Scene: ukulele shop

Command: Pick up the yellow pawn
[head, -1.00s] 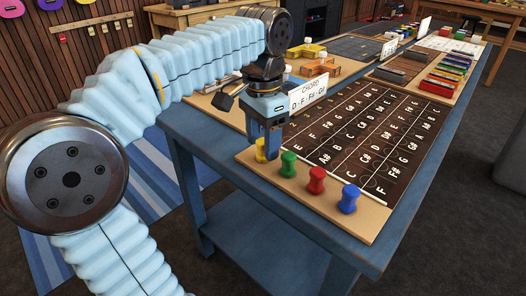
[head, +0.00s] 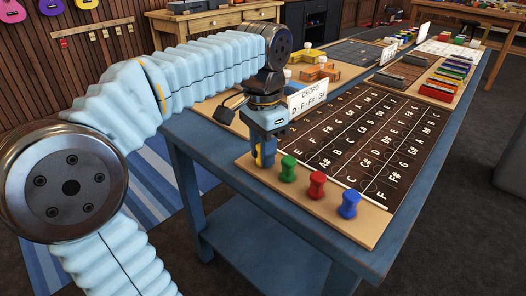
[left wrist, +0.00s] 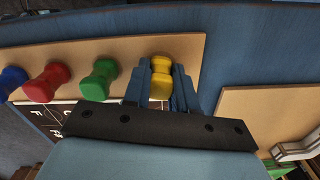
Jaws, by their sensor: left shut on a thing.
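The yellow pawn (head: 258,161) stands at the left end of a row of pawns on the wooden strip at the near end of the fretboard-style board. My left gripper (head: 265,158) points down over it and hides most of it in the head view. In the left wrist view the yellow pawn (left wrist: 161,82) is between the two fingers of my left gripper (left wrist: 161,90), which are shut on it. It seems to be still at the strip; any gap below it cannot be told. My right gripper is not in view.
The green pawn (head: 288,169) stands close beside my left gripper, then the red pawn (head: 317,185) and the blue pawn (head: 349,204). A white chord card (head: 308,97) stands just behind the gripper. The blue table (head: 230,205) has bare edge at the front.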

